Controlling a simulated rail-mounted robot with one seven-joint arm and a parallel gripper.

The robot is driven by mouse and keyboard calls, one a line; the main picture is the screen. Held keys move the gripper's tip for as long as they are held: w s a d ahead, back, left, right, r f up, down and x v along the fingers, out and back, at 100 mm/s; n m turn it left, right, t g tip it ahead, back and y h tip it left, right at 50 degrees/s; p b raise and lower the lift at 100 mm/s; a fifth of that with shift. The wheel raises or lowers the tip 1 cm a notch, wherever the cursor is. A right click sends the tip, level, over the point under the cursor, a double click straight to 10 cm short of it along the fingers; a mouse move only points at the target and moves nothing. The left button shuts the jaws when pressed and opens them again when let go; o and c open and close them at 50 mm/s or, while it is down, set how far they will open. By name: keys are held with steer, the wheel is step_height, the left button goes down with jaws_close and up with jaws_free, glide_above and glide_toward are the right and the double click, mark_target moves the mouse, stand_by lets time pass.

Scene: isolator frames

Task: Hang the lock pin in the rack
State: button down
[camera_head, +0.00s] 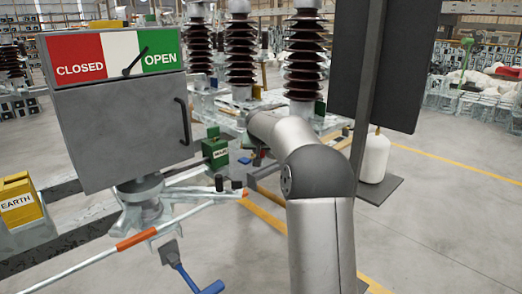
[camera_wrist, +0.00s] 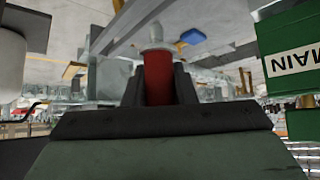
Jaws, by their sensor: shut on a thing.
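The lock pin (camera_wrist: 157,72), a red cylinder with a pale metallic tip, stands between the dark fingers of my gripper (camera_wrist: 160,92) in the wrist view. The gripper is shut on its red part, and the tip projects past the fingers. The lower end of the pin is hidden. A green box marked MAIN (camera_wrist: 292,62) is close by at the right, apart from the pin. In the head view my arm hides most of the gripper, and I cannot make out the pin clearly. I cannot tell for sure which part is the rack.
In the head view, a grey cabinet with a CLOSED/OPEN sign (camera_head: 118,120) stands left of my arm. The green MAIN box (camera_head: 215,148) is behind it. A yellow EARTH box (camera_head: 18,203) is at far left. An orange-banded pole (camera_head: 136,240) crosses in front. A dark panel (camera_head: 385,65) stands right.

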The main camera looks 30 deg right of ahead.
steer(key=shift+f, duration=0.2)
steer(key=shift+f+b, duration=1.8)
steer(key=shift+f, duration=0.45)
steer(key=c, duration=1.1)
jaws_free()
steer(key=shift+s, duration=0.1)
steer(key=p+v, duration=0.2)
steer(key=v, duration=1.5)
steer(key=shift+s+r, duration=0.1)
